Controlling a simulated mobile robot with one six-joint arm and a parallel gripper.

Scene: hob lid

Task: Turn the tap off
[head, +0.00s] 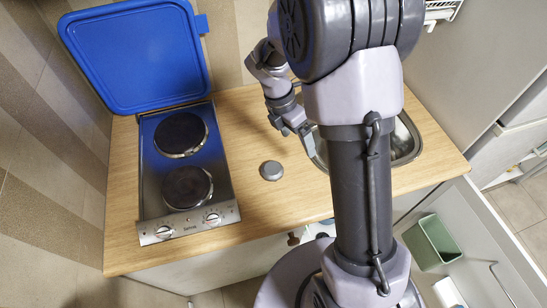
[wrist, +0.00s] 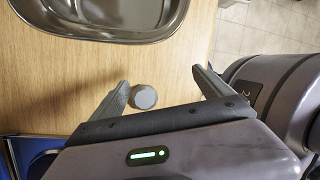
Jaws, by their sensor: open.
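No tap can be made out in either view. The metal sink (head: 402,142) is set in the right part of the wooden counter, and my arm covers much of it in the head view. The wrist view shows the sink's rim (wrist: 110,38) along the top. My gripper (head: 304,135) is above the counter at the sink's left edge. In the wrist view my gripper (wrist: 160,80) has its two fingers wide apart, with nothing held. A small grey round object (head: 271,170) stands on the counter, and it appears between the fingers in the wrist view (wrist: 144,97).
A steel hob (head: 163,165) with two dark plates and two front knobs is at the left. Its blue lid (head: 135,55) stands raised behind it. A green bin (head: 432,242) is at lower right.

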